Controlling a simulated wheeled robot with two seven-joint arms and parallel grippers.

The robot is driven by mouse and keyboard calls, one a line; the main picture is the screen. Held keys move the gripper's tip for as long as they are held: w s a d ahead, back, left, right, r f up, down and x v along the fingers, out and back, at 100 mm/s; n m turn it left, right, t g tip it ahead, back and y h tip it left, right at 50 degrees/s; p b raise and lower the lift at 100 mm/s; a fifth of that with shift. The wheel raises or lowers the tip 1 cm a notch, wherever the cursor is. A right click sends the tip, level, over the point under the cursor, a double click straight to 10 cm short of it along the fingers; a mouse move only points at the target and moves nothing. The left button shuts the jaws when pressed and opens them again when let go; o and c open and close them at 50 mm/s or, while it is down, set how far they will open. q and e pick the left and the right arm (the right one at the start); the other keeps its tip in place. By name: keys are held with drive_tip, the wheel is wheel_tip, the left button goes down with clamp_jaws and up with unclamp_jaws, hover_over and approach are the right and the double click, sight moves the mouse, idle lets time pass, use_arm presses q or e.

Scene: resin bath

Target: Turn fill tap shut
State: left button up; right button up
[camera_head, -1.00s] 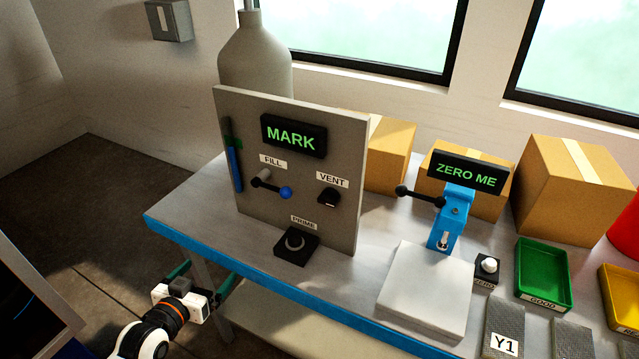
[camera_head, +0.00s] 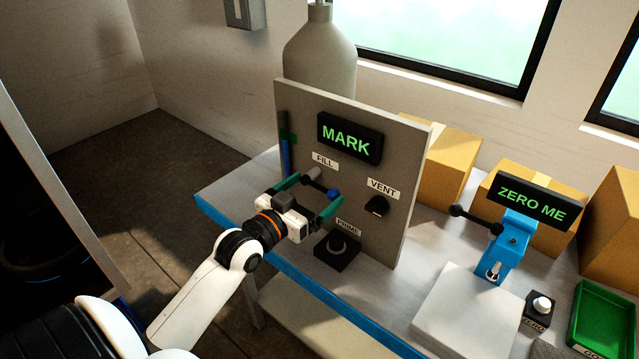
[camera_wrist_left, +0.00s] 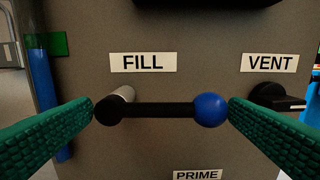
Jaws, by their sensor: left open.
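The fill tap (camera_wrist_left: 160,110) is a black bar with a blue ball (camera_wrist_left: 211,110) at its right end and a dark knob at its left end. It lies horizontal under the FILL label (camera_wrist_left: 143,62) on the grey panel (camera_head: 400,170). My left gripper (camera_head: 318,197) is open in front of the tap. In the left wrist view its green fingers (camera_wrist_left: 162,112) stand on either side of the bar, close to its two ends. I cannot tell whether they touch it. In the head view the fingers partly hide the tap. My right gripper is not in view.
The VENT knob (camera_head: 377,206) is right of the tap, and the PRIME button (camera_head: 338,247) is below it. A blue level tube (camera_wrist_left: 43,95) stands at the panel's left. The MARK display (camera_head: 349,138) is above.

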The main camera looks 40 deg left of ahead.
use_arm(q)
drive_tip(key=shift+w+d, duration=0.1)
drive_tip(key=shift+w, duration=1.2)
